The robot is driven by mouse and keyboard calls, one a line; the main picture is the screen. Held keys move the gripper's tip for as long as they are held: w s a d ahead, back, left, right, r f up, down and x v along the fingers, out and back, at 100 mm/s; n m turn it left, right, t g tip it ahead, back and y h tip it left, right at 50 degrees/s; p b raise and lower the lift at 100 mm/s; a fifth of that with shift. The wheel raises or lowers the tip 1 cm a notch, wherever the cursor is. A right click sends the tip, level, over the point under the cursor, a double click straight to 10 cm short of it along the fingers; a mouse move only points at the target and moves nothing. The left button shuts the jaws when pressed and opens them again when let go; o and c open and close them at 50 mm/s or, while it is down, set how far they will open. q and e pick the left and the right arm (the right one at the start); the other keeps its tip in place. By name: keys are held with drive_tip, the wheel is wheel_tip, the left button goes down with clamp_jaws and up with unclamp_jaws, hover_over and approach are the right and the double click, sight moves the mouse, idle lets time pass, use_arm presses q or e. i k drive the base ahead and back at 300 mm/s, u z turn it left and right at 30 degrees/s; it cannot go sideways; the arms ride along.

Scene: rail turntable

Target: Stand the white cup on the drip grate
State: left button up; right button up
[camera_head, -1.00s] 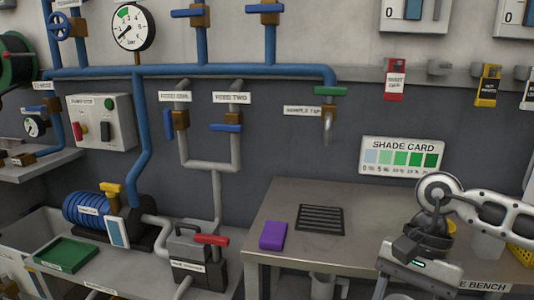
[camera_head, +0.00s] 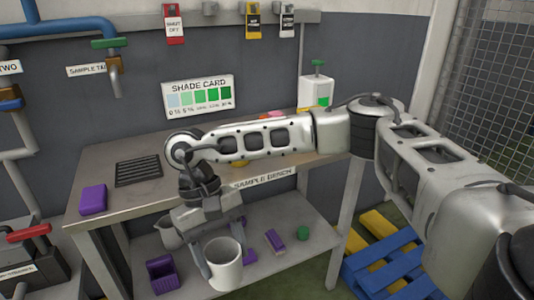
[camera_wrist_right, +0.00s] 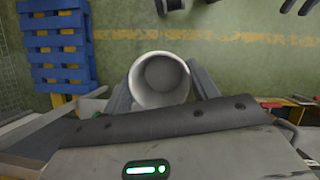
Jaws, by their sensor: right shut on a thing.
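The white cup (camera_head: 226,268) is held upright in my right gripper (camera_head: 222,252), in front of the sample bench and below its top. The drip grate (camera_head: 138,171) is a dark slotted plate on the left part of the bench top (camera_head: 105,157), clear of objects. My left gripper is not in view.
A purple block (camera_head: 93,199) lies left of the grate at the bench's front edge. The sample tap (camera_head: 114,75) hangs on the wall above left. The lower shelf (camera_head: 290,238) holds a purple holder (camera_head: 162,274), a jug (camera_head: 168,233) and small items.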

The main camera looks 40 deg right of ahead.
sight(139, 169)
drive_tip(key=k, duration=0.9)
drive_tip(key=u, duration=0.7)
drive_tip(key=i, duration=0.95)
drive_tip(key=z, duration=0.45)
drive_tip(key=i, duration=0.8)
drive_tip(key=z, duration=0.8)
